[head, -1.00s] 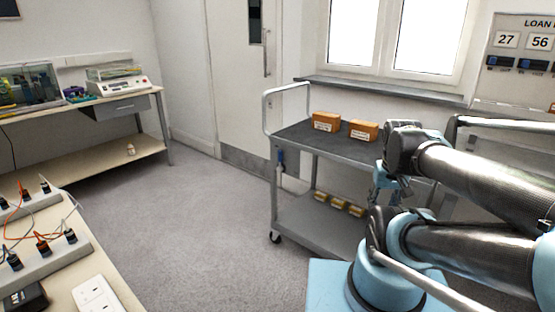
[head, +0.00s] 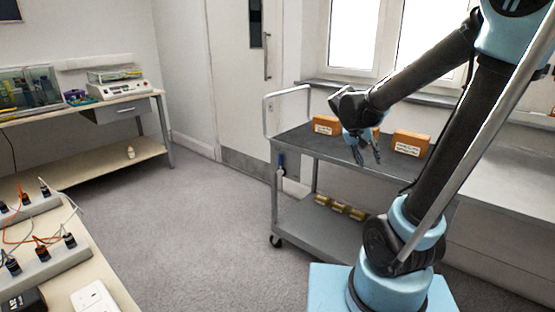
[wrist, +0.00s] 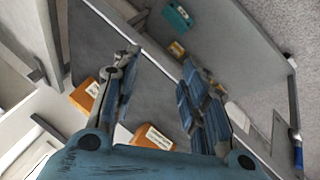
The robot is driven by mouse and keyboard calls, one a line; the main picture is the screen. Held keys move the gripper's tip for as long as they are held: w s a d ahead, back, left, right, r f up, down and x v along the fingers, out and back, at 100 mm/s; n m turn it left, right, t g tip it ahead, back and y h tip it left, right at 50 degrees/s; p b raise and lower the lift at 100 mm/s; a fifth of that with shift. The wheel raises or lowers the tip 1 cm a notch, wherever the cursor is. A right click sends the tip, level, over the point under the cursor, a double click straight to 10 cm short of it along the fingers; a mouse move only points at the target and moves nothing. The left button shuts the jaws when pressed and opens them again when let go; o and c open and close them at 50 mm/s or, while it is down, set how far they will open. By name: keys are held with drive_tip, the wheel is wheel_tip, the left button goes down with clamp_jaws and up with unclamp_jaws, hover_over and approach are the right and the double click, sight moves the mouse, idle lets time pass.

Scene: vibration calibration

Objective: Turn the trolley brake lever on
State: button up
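The grey two-shelf trolley (head: 299,137) stands against the wall below the window. A small blue lever (head: 281,160) hangs at its left end, below the top shelf and near the handle. I take it to be the brake lever. In the wrist view a blue lever (wrist: 297,152) shows at the right edge, beside a trolley post. My gripper (head: 368,160) is over the trolley's top, to the right of the lever and apart from it. In the wrist view my gripper (wrist: 158,62) has its two fingers spread, with nothing between them.
Orange boxes (head: 326,124) (head: 411,143) stand on the top shelf close to my gripper. Several brass-coloured pieces (head: 340,208) lie on the lower shelf. A bench with power strips (head: 45,262) is at the front left. The floor (head: 200,215) left of the trolley is clear.

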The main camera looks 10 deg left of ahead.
drive_tip(key=w+a+f+m+t+h, duration=0.1)
drive_tip(key=w+a+f+t+h, duration=0.15)
drive_tip(key=w+a, duration=0.7)
drive_tip(key=w+a+f+m+t+h, duration=0.1)
drive_tip(key=w+a+t, duration=0.2)
drive_tip(key=w+a, duration=0.7)
drive_tip(key=m+t, duration=0.3)
drive_tip(key=t, duration=0.4)
approach(279, 155)
drive_tip(key=shift+g, duration=0.25)
drive_tip(key=x, duration=0.8)
drive_tip(key=shift+w+d+r, duration=0.15)
drive_tip(key=shift+w+d, duration=0.05)
drive_tip(key=shift+w, duration=0.1)
clamp_jaws()
